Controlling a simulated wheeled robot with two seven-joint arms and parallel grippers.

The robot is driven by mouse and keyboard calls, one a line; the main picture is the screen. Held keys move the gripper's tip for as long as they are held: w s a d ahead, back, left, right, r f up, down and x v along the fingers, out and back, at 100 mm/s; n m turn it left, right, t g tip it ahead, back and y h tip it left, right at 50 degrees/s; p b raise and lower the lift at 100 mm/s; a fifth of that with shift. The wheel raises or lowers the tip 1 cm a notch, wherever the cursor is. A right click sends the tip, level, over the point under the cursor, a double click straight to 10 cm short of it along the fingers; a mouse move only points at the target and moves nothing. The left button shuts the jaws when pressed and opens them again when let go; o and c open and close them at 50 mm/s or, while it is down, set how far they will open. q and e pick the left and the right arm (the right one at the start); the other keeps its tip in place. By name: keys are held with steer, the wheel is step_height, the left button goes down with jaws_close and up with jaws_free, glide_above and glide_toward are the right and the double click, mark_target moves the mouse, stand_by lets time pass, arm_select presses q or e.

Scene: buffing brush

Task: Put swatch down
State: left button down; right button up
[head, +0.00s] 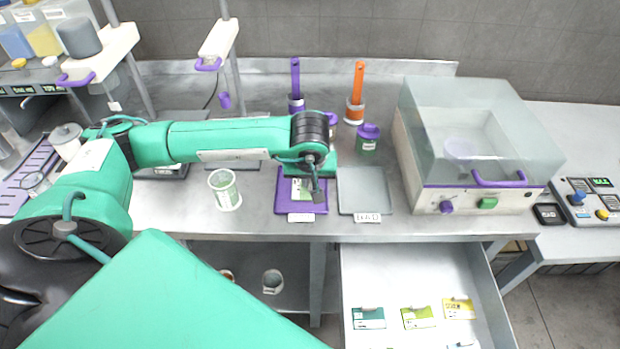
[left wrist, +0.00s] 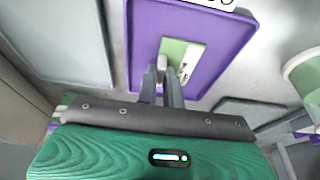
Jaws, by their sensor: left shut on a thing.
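The swatch (head: 298,189) is a small green card with a white part. It is over the purple tray (head: 282,201) on the bench, and it also shows in the left wrist view (left wrist: 191,51). My left gripper (head: 317,194) points down above this tray, shut on the swatch by a small grey grip (left wrist: 166,64). I cannot tell whether the card touches the tray floor. The fingers and wrist hide part of the swatch and tray. My right gripper is not in view.
A grey tray (head: 362,190) stands just right of the purple one. Bottles and orange and purple brushes stand behind. A lidded machine (head: 470,150) is at right. An open drawer (head: 400,268) below holds several coloured swatches.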

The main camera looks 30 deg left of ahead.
arm_select(q)
steer(key=c, duration=1.5)
jaws_free()
steer(key=shift+c, duration=0.2)
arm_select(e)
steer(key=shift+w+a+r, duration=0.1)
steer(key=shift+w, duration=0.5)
